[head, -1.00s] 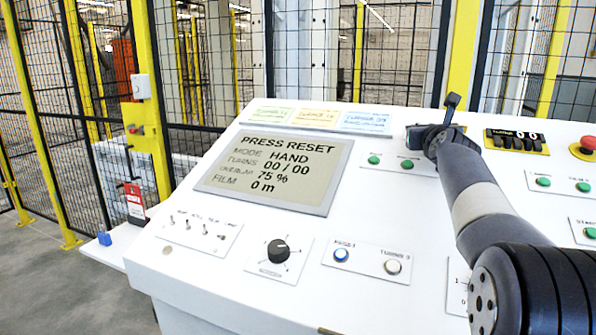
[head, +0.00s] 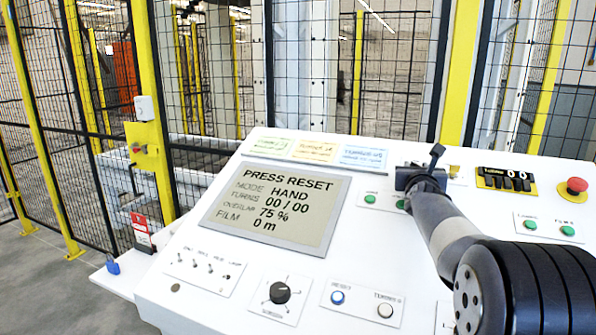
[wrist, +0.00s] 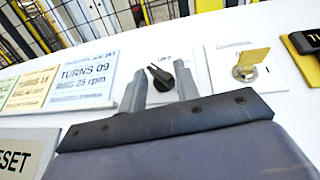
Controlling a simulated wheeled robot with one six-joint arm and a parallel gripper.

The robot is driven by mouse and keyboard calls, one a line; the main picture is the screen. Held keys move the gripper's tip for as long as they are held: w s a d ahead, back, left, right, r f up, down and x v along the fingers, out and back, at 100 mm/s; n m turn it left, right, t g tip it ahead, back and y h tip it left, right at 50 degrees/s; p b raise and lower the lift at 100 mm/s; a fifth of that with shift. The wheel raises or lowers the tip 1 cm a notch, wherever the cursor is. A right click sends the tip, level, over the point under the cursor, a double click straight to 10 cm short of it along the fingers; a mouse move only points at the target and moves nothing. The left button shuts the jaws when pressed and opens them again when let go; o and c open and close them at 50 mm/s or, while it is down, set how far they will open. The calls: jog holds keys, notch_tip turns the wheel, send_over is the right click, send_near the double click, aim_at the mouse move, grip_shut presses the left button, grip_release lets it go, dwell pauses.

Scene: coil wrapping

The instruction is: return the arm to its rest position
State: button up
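My gripper (head: 425,172) is at the end of my grey arm, raised over the right half of the white control desk, near its back edge. In the wrist view its two grey fingers (wrist: 160,84) stand apart with nothing held between them. The arm bends back toward the lower right of the head view and hides part of the desk.
The desk bears a screen (head: 277,212) reading PRESS RESET, a black dial (head: 280,292), a counter (head: 506,180) and a red emergency button (head: 574,188). A key switch with a yellow tag (wrist: 250,62) is right of the knob. Yellow-posted mesh fencing (head: 300,70) stands behind.

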jog(key=shift+a+r+m+h+p, duration=0.2)
jog(key=shift+m+h+p, duration=0.35)
jog(key=shift+p, duration=2.35)
jog(key=shift+g+h+p, duration=0.3)
jog(key=shift+h+p, duration=0.05)
jog(key=shift+p, duration=0.6)
jog(key=shift+s+f+m, duration=0.1)
jog(key=shift+f+m, duration=0.15)
